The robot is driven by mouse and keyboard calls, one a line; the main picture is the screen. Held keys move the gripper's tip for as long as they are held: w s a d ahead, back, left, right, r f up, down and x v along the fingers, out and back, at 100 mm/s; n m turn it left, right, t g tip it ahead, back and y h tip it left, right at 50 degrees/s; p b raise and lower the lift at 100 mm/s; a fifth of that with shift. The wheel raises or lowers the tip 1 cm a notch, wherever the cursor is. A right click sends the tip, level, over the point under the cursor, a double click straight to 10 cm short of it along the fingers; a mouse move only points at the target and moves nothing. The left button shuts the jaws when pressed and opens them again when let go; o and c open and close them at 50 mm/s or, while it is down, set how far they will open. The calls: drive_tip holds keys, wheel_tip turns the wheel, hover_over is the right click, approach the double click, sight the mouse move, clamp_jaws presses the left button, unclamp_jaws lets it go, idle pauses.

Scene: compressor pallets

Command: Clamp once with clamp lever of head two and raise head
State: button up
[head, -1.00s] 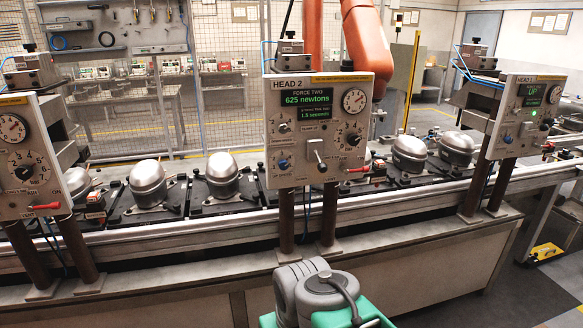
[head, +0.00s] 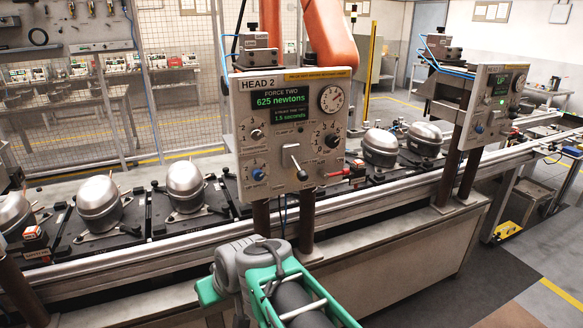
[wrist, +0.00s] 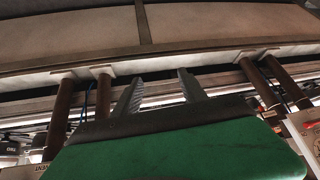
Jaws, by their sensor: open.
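The HEAD 2 panel (head: 290,125) stands on two brown posts in the middle of the head view. Its screen (head: 283,104) reads "FORCE TWO 625 newtons" and 1.5 seconds. The lever labels are too small to read. My gripper (wrist: 158,88) is open and empty in the wrist view, its fingers apart near the bench front and posts. It touches neither lever. In the head view my arm hides the gripper.
Domed compressors (head: 98,205) sit on dark pallets along the conveyor behind the panel. Another head panel (head: 492,105) with a screen reading "UP" stands to the right. The conveyor's front rail (head: 390,205) runs across. Floor is clear at the lower right.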

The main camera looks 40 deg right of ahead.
drive_tip(key=w+d+r+m+t, duration=0.1)
drive_tip(key=w+d+r+t, duration=0.2)
drive_tip(key=w+d, duration=0.3)
drive_tip(key=m+t+h, duration=0.6)
drive_tip(key=t+h, duration=0.1)
approach(299, 168)
drive_tip(key=w, duration=0.1)
drive_tip(key=w+d+f, duration=0.1)
drive_tip(key=shift+w+d+f, duration=0.25)
drive_tip(key=shift+w+d, duration=0.05)
drive_tip(key=shift+w, duration=0.05)
drive_tip(key=shift+w+r, duration=0.2)
drive_tip(key=shift+w, duration=0.15)
drive_tip(key=p+x, duration=0.2)
drive_tip(key=x, duration=0.5)
drive_tip(key=shift+d, duration=0.1)
drive_tip(key=shift+c, duration=0.4)
clamp_jaws()
